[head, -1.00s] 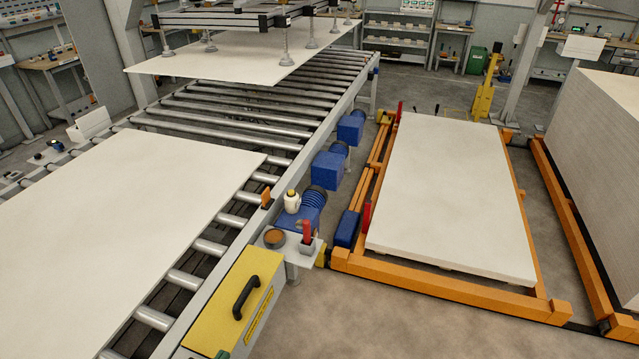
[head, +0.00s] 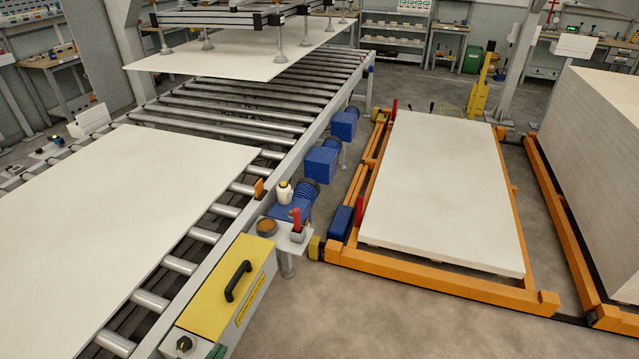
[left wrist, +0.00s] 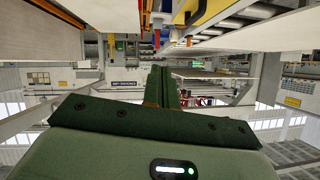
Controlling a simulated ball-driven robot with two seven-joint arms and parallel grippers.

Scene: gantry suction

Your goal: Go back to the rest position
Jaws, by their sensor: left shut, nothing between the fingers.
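My left gripper (left wrist: 161,72) shows in the left wrist view. Its two dark green fingers lie together, with nothing between them. In the head view, a small dark green piece at the bottom edge (head: 217,351) looks like part of it, next to the yellow box; most of it is out of frame. My right gripper is in neither view.
A yellow box (head: 212,312) with a black handle sits at the near end of the roller conveyor (head: 322,128). A white board (head: 120,215) lies on the rollers. An orange frame (head: 430,275) holds a white stack (head: 445,190). Bare floor (head: 380,325) lies in front.

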